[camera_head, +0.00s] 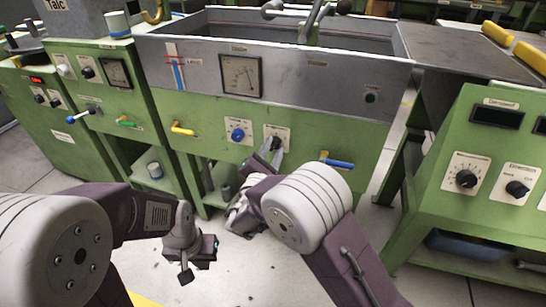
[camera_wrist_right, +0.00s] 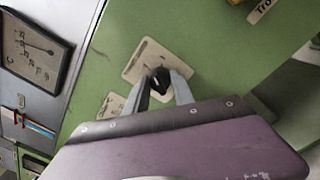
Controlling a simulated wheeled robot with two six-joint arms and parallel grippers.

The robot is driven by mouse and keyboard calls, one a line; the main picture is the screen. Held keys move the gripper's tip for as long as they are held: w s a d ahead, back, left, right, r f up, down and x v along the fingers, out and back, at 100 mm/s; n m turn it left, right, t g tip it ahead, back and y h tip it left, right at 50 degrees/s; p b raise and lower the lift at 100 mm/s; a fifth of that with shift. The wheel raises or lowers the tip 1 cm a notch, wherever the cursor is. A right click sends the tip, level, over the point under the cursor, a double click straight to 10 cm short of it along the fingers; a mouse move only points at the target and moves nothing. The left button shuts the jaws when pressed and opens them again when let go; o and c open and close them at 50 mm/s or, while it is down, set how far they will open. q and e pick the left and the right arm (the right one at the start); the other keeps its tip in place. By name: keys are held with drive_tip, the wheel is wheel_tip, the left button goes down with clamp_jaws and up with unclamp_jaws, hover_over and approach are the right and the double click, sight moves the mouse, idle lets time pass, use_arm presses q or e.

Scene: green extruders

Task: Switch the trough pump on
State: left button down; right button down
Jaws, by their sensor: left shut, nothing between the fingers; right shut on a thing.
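The trough (camera_head: 380,88) is a grey metal basin on a green cabinet in the head view. On the green front below it is a white switch plate (camera_head: 286,132) with a dark knob. My right gripper (camera_head: 272,146) is at this plate, its fingers shut on the dark knob (camera_wrist_right: 160,80), as the right wrist view shows. My left gripper (camera_head: 186,275) is shut and empty, low over the floor at the lower left, away from the panel.
Left of the gripped knob is a blue knob (camera_head: 238,134) on its own plate. A yellow lever (camera_head: 183,130) and a blue-handled lever (camera_head: 338,163) stick out on either side. A dial gauge (camera_head: 241,75) sits above. A green control cabinet (camera_head: 440,172) stands at right.

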drive_tip(key=m+b, duration=0.2)
drive_tip(key=b, duration=0.1)
drive_tip(key=m+b, duration=0.2)
drive_tip(key=b, duration=0.1)
drive_tip(key=shift+f+m, duration=0.35)
drive_tip(key=shift+m, duration=0.05)
drive_tip(key=shift+r+m+b, duration=0.2)
drive_tip(key=shift+m+b, duration=0.5)
drive_tip(key=shift+b, duration=0.15)
drive_tip(key=c, duration=1.1)
unclamp_jaws()
drive_tip(key=shift+r, duration=0.1)
